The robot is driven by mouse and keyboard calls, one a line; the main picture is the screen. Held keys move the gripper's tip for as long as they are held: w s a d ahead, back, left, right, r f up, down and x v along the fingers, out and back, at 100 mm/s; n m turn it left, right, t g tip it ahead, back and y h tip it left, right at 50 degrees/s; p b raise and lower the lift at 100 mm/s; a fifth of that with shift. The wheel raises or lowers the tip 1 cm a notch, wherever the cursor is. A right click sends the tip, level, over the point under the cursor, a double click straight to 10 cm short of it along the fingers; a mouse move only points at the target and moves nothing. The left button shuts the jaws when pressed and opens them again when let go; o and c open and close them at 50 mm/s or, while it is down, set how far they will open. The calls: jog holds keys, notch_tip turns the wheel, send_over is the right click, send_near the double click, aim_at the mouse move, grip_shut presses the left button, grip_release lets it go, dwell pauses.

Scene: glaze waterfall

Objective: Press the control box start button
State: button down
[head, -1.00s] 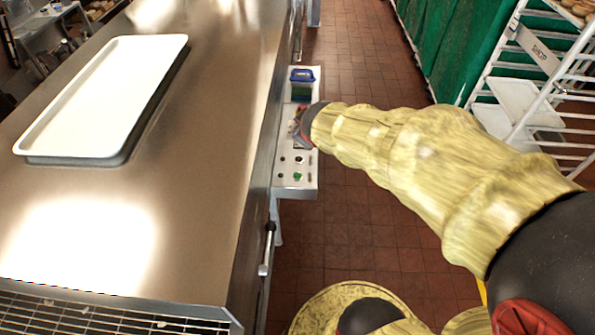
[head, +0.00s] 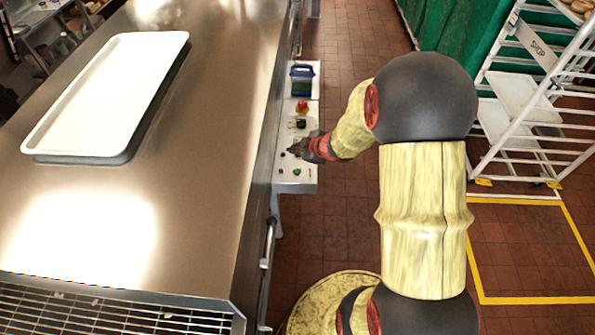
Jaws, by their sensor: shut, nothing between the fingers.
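The control box (head: 309,118) is a pale metal panel on the right side of the steel machine. A green button (head: 297,171) sits near its lower end, with a second small button beside it. A red button (head: 302,106) and a black knob (head: 300,124) sit higher up, below a blue-framed display (head: 301,80). My gripper (head: 293,151) is shut and empty. Its tips are over the panel, just above the green button in the picture. I cannot tell whether they touch the panel. The gripper hides part of the panel's middle.
The steel machine (head: 215,130) fills the left, with a white tray (head: 105,90) on top and a grille (head: 100,315) in front. A handle (head: 268,243) sticks out below the panel. A white rack (head: 530,95) stands at right. Tiled floor is open between.

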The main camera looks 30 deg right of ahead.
jog(key=b, duration=0.8)
send_over(296, 172)
notch_tip(296, 172, down, 8)
jog(key=shift+f, duration=0.35)
dwell(0.8)
jog(key=shift+f, duration=0.4)
